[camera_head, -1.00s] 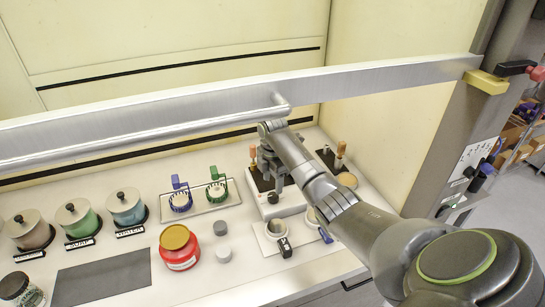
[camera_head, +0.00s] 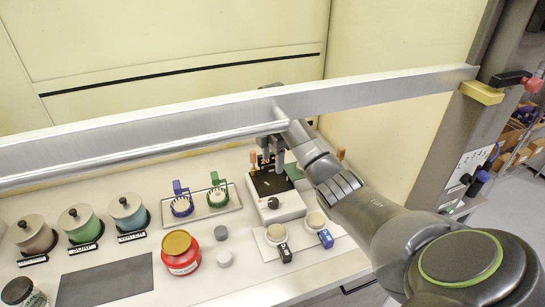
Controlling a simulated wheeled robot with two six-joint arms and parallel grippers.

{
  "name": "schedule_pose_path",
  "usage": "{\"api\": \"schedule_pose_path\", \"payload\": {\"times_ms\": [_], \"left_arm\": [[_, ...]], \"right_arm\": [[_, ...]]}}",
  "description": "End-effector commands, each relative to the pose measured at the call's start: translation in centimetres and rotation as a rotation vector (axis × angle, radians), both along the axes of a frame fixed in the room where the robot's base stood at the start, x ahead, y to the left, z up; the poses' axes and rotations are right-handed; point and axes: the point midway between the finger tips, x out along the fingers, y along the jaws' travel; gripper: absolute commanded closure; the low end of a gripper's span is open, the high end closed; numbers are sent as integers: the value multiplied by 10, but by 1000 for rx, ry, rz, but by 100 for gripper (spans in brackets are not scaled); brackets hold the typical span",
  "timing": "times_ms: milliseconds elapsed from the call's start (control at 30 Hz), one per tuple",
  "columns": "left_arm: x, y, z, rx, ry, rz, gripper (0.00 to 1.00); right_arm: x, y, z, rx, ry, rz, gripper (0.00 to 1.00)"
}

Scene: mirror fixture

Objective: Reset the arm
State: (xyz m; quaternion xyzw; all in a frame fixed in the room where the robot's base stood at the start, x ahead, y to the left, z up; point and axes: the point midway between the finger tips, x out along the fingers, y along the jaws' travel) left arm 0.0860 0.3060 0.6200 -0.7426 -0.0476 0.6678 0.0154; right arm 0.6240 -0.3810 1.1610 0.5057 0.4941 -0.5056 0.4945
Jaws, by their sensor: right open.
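My right gripper (camera_head: 271,162) is at the far end of my right arm, behind the metal rail, and partly hidden by it. Its fingers point down and stand apart, with nothing visible between them. It is above and behind a white device (camera_head: 288,207) with a black top plate and a black knob. It seems clear of the plate, but the exact height is hard to tell. My left gripper is not in view.
A metal sash rail (camera_head: 380,92) crosses the bench. Three lidded canisters (camera_head: 128,211), a red jar (camera_head: 180,252), a tray (camera_head: 230,203) with blue and green-handled items, and two cups (camera_head: 276,233) (camera_head: 315,219) stand on it. A dark mat (camera_head: 105,279) is bare.

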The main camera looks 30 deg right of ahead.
Motion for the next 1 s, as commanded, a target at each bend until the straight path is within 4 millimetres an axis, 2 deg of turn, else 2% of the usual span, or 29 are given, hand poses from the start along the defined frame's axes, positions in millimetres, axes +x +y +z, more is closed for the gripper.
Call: {"api": "schedule_pose_path", "payload": {"times_ms": [333, 467, 567, 700, 800, 1000], "left_arm": [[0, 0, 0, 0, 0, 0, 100], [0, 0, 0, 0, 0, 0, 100], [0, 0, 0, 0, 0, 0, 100], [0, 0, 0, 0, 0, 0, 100], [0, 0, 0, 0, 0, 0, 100], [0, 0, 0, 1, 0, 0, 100]], "right_arm": [[-1, 0, -2, -1, 0, -3, 44], [-12, 4, -24, -13, -4, -48, 44], [-32, 10, -56, -32, -17, -132, 44], [-74, 22, -105, -51, -55, -298, 44], [-108, 32, -133, -53, -90, -424, 44], [-183, 50, -170, -28, -160, -694, 44]]}}
